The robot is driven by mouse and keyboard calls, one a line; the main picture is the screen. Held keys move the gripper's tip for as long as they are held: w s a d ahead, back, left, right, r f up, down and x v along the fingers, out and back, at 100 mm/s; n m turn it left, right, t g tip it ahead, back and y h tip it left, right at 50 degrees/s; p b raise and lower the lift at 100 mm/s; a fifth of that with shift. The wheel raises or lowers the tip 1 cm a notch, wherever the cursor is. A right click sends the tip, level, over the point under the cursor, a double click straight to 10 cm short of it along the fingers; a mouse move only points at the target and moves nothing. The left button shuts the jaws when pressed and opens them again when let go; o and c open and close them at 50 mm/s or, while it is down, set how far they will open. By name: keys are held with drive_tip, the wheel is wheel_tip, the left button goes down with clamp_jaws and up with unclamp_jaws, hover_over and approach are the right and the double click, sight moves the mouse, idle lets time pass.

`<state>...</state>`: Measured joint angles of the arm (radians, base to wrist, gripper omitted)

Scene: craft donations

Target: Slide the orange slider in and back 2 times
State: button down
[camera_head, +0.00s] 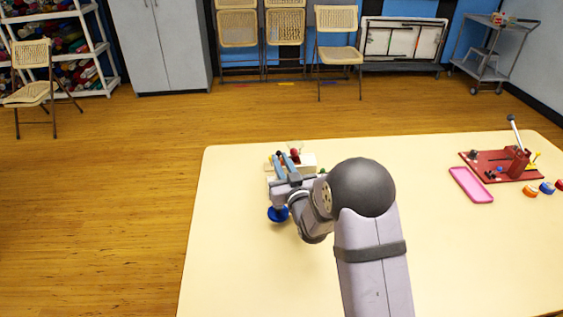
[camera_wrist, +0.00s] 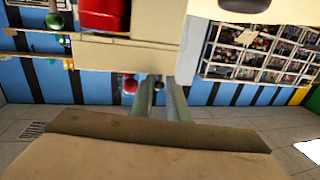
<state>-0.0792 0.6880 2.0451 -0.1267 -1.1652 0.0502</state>
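A cream box-like device (camera_head: 308,160) stands on the table near its far left part, with a red knob (camera_head: 295,153) on it. In the wrist view, its pale body (camera_wrist: 125,55) fills the upper middle, with a red block (camera_wrist: 104,14), a red ball (camera_wrist: 130,86) and a dark ball (camera_wrist: 158,84).
A blue round object (camera_head: 278,214) is just below my gripper in the head view. At the right are a red lever press (camera_head: 518,163), a pink tray (camera_head: 470,185) and small orange and blue pieces (camera_head: 546,188). The table (camera_head: 240,270) is otherwise mostly clear.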

drive_tip(key=shift+a+b, duration=0.5)
drive_tip(key=shift+a, duration=1.5)
drive_tip(key=c, duration=2)
unclamp_jaws()
drive_tip(key=shift+a, duration=0.1)
drive_tip(key=shift+s, duration=0.1)
drive_tip(key=s+d+b, duration=0.1)
drive_tip(key=s, duration=0.6)
drive_tip(key=shift+d, duration=0.3)
